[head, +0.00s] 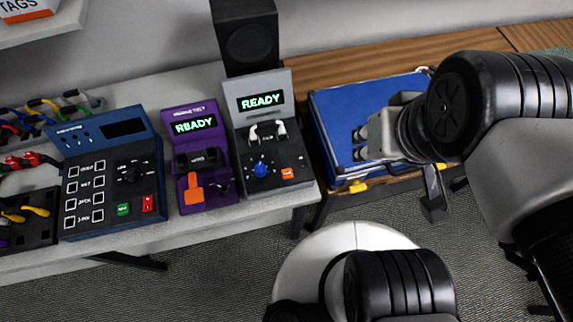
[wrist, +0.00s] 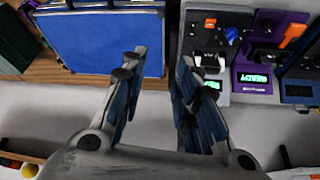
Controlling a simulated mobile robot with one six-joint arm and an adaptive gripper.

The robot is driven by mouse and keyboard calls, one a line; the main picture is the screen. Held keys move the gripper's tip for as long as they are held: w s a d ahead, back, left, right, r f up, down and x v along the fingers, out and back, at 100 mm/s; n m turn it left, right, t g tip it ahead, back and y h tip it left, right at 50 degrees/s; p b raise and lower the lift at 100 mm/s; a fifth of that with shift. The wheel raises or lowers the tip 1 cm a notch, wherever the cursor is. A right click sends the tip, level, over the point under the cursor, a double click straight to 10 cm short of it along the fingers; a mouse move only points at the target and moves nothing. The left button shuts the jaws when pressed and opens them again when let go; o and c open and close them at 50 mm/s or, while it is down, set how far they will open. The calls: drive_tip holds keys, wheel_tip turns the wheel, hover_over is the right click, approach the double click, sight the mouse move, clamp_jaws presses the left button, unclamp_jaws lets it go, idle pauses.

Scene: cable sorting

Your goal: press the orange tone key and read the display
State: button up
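The orange key (head: 287,173) is a small square button at the lower right of a grey test unit (head: 240,135). It also shows in the wrist view (wrist: 210,22), right of the fingers and beyond them. The grey unit's display (head: 261,101) reads READY in green; in the wrist view its lit text (wrist: 212,86) is partly hidden by a finger. The unit also has a blue knob (head: 261,170) and a white-ended connector part. My gripper (wrist: 158,72) is open and empty, its fingers apart. In the head view it hangs over the blue case, right of the grey unit, apart from the key.
A purple tester (head: 207,140) with an orange lever (head: 193,188) also reads READY, just left of the grey unit. A blue panel (head: 110,170) has green and red buttons. A black speaker (head: 246,40) stands behind. A blue-lined case (head: 360,105) lies right on wood.

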clamp_jaws()
idle(1.4)
